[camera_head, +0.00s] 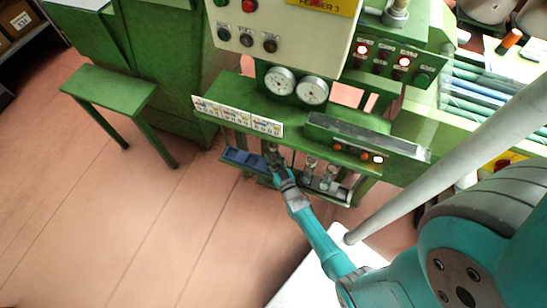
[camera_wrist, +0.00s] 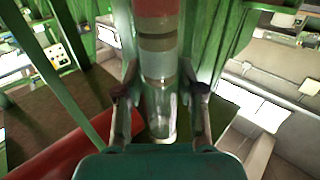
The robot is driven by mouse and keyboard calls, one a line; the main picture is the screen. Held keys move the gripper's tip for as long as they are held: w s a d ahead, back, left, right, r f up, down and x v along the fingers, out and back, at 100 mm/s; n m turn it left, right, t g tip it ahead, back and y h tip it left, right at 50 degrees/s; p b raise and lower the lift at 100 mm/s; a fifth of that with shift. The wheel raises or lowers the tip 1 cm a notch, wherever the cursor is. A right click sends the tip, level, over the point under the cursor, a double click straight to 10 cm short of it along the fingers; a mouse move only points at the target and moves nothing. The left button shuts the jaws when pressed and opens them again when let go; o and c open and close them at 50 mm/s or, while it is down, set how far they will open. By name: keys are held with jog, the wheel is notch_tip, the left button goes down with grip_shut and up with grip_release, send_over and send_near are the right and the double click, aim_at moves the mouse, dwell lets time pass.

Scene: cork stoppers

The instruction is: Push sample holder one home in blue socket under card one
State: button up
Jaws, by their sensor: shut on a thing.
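The blue socket (camera_head: 243,158) is a low blue block on the green machine's lower ledge, below a white strip of cards (camera_head: 237,115). My gripper (camera_head: 274,158) is at the right end of the blue block, below the strip's right end. In the wrist view my gripper (camera_wrist: 160,95) is shut on a clear tube-like sample holder (camera_wrist: 160,68) with grey and dark bands and a reddish end. The holder lies lengthwise between the two fingers. I cannot tell whether it touches the socket, as the gripper covers that spot in the head view.
Other clear holders (camera_head: 310,170) stand in a rack just right of my gripper. A grey rail with lit orange lamps (camera_head: 365,143) juts out above them. Two dials (camera_head: 296,85) sit above the cards. A green stand (camera_head: 108,88) is at left; the floor before it is clear.

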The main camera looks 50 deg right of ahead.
jog(key=shift+f, duration=0.7)
dwell(0.9)
jog(key=o, duration=1.2)
jog(key=shift+o, duration=0.2)
jog(key=shift+s, duration=0.1)
jog(key=v, duration=1.1)
jog(key=shift+s+a, duration=0.2)
jog(key=shift+s, duration=0.15)
